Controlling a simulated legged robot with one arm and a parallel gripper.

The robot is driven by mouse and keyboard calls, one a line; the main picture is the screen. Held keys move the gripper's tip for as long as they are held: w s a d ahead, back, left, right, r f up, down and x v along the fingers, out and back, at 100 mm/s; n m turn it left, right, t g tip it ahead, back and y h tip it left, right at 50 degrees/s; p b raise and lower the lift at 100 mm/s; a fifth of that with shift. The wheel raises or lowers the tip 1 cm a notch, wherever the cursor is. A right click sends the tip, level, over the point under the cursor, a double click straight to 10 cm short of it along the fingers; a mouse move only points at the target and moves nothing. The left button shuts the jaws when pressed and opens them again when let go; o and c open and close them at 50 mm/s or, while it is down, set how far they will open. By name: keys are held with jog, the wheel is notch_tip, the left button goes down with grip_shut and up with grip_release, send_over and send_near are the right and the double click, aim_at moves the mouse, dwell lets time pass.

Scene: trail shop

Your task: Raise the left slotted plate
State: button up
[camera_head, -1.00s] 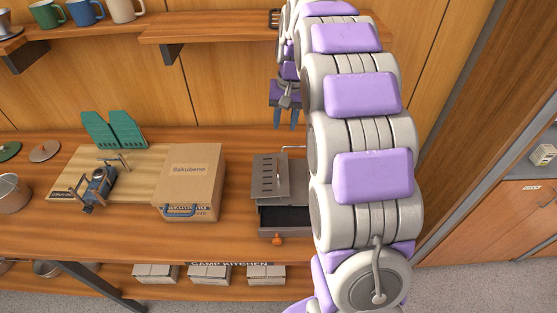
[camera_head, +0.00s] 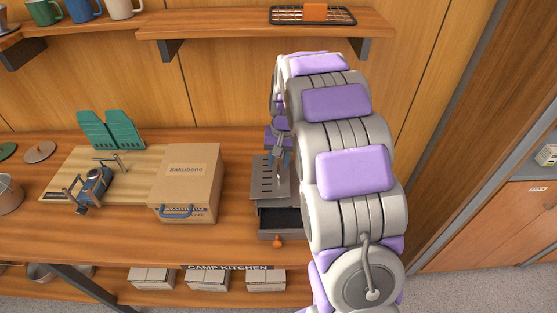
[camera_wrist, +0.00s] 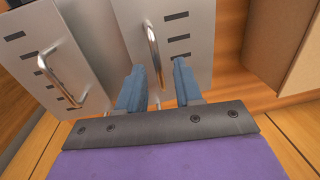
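My gripper (camera_wrist: 158,68) is open at the left plate's handle, with one blue finger on either side of the bar. I cannot tell whether they touch it.
The cardboard box (camera_head: 186,178) stands close beside the plates. Below them is an open dark drawer (camera_head: 280,222) with an orange knob (camera_head: 277,242). A wall shelf (camera_head: 230,24) carries a wire rack (camera_head: 285,15). A cutting board (camera_head: 135,165) lies farther left.

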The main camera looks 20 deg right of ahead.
jog(key=shift+c, duration=0.2)
grip_shut()
dwell(1.3)
